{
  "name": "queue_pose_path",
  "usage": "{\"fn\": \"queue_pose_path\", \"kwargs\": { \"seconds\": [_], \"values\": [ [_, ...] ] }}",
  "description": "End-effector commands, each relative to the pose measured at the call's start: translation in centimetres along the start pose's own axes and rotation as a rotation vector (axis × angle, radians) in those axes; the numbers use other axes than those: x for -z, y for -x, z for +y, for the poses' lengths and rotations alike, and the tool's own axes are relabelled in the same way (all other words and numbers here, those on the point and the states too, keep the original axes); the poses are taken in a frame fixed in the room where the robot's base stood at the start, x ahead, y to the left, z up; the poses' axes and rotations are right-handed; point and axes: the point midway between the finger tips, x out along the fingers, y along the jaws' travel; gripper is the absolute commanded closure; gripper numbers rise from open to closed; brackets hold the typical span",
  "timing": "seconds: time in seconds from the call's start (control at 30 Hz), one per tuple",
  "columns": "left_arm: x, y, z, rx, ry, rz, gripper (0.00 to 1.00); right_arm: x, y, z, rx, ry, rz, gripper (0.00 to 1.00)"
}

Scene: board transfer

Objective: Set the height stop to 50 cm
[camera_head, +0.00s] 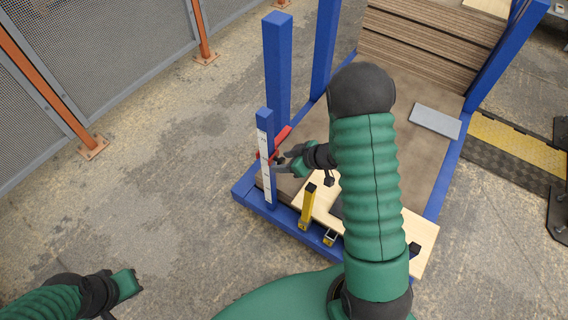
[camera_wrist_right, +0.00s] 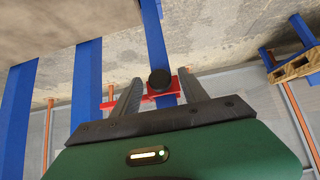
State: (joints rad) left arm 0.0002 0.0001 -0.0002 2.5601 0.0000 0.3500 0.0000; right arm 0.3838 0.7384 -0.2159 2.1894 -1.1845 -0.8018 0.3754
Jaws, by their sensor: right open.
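The height stop is a red slider (camera_head: 281,137) on a short blue post with a white scale (camera_head: 265,168), at the front left corner of the blue rack. The scale's numbers are too small to read. My right gripper (camera_head: 281,164) is beside the post, close to the stop. In the right wrist view, my right gripper (camera_wrist_right: 159,77) is open, with the stop's black knob (camera_wrist_right: 159,84) between its fingers and the red slider (camera_wrist_right: 174,86) around the blue post. I cannot tell whether the fingers touch it. My left gripper (camera_head: 128,285) is low at the left, away from the rack.
A light wooden board (camera_head: 420,232) lies at the rack's front, partly under my right arm. Yellow and black pieces (camera_head: 308,207) stand by the front edge. Stacked brown boards (camera_head: 425,45) and a grey plate (camera_head: 435,121) are farther back. The floor left of the rack is clear.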

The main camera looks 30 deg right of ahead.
Motion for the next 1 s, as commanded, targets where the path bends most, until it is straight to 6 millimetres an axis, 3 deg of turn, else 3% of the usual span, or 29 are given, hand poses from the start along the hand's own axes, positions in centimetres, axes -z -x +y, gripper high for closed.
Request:
{"fn": "queue_pose_path", "kwargs": {
  "seconds": [0.23, 0.63, 1.0],
  "values": [
    [0.02, 0.02, 0.02, 0.0, -0.001, 0.0, 1.0, 0.12, -0.08, -0.08, -0.001, 0.001, 0.0, 0.49],
    [0.01, 0.01, 0.01, 0.0, 0.0, 0.0, 1.0, 0.07, -0.09, -0.11, 0.001, 0.001, 0.0, 1.0],
    [0.01, 0.0, 0.01, 0.0, 0.0, 0.0, 1.0, -0.01, -0.06, -0.03, 0.0, 0.0, -0.002, 1.0]
  ]
}}
